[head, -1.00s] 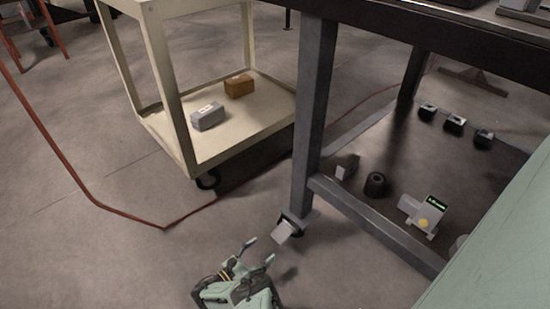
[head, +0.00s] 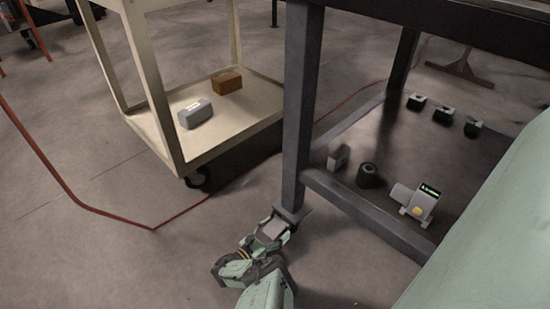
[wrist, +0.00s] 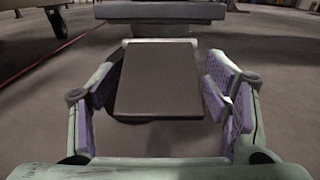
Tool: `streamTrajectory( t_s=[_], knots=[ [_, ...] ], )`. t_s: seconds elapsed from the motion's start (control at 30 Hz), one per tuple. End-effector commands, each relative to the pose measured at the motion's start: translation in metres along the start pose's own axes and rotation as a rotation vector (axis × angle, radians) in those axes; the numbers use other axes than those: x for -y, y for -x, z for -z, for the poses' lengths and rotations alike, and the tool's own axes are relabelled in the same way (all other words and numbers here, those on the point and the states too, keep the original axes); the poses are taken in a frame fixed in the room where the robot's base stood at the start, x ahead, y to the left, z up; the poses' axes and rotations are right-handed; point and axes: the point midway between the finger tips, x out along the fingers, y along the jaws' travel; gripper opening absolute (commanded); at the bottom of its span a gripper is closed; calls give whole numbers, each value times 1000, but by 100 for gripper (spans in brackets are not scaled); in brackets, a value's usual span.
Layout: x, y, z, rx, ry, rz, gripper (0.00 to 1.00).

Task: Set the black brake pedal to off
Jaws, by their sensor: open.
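The brake pedal (wrist: 158,82) shows in the wrist view as a flat dark plate, tilted, on a caster at the foot of the dark table leg. In the head view the pedal (head: 271,229) looks lighter grey and is partly hidden by my gripper. My gripper (head: 268,227) is open at the pedal, low near the floor. In the wrist view the purple-lined fingers of my gripper (wrist: 165,98) stand on either side of the pedal, with a gap on each side. The caster wheel is mostly hidden behind the pedal.
The dark table leg (head: 300,110) rises right behind the pedal, and a lower rail (head: 365,215) runs right from it. A cream cart (head: 165,155) with two blocks stands to the left. A red cable (head: 60,178) lies on the floor. Open floor lies at front left.

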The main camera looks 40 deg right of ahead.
Motion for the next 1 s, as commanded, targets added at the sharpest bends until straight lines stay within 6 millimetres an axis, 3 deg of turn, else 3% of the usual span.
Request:
streamTrajectory(
  t_s=[1.0],
  knots=[
    [0,1,0,0,0,1,5]
  ],
)
